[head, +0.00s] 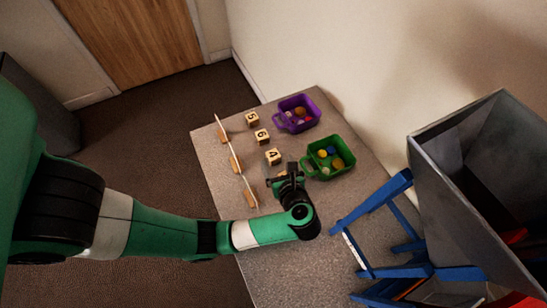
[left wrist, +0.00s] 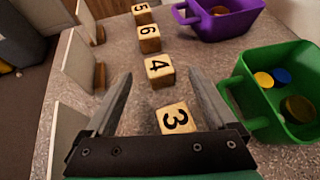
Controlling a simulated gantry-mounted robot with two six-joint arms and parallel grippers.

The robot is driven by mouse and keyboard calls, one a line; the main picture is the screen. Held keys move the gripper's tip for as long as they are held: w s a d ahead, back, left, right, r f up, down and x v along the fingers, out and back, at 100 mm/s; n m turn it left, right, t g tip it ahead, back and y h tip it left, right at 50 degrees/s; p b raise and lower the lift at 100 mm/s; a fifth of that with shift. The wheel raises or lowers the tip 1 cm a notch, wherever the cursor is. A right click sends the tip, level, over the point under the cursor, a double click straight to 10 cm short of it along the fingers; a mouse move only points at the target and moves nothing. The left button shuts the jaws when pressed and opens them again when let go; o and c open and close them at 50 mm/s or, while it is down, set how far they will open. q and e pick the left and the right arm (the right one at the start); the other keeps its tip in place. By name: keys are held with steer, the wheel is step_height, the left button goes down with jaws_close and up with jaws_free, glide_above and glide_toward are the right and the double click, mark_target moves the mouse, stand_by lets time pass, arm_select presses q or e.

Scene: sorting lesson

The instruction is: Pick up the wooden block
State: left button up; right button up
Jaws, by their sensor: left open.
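Several wooden blocks with black numbers stand in a row on the grey speckled table (head: 285,265). In the left wrist view, the block marked 3 (left wrist: 175,119) is nearest, between my open fingers and low in the picture. Beyond it are the blocks marked 4 (left wrist: 159,71), 6 (left wrist: 149,38) and 5 (left wrist: 141,13). In the head view, the 4 block (head: 273,157), 6 block (head: 262,136) and 5 block (head: 252,119) show clearly; my left gripper (head: 284,181) mostly hides the 3 block. The left gripper is open and holds nothing. My right gripper is not in view.
A purple basket (head: 284,122) and a green basket (head: 311,171) with round pieces stand right of the blocks. White cards on wooden stands (head: 236,166) line the left edge. A blue frame (head: 370,211) and grey bin (head: 458,125) are at the right.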

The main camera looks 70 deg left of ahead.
mark_target(273, 155)
arm_select(q)
steer(key=x, duration=0.1)
steer(key=b+x, duration=0.1)
steer(key=x, duration=0.1)
steer(key=shift+s+a+f, duration=0.2)
steer(key=shift+f, duration=0.05)
steer(key=shift+a+f, duration=0.1)
steer(key=shift+a, duration=0.35)
steer(key=shift+w+d, duration=0.1)
jaws_close()
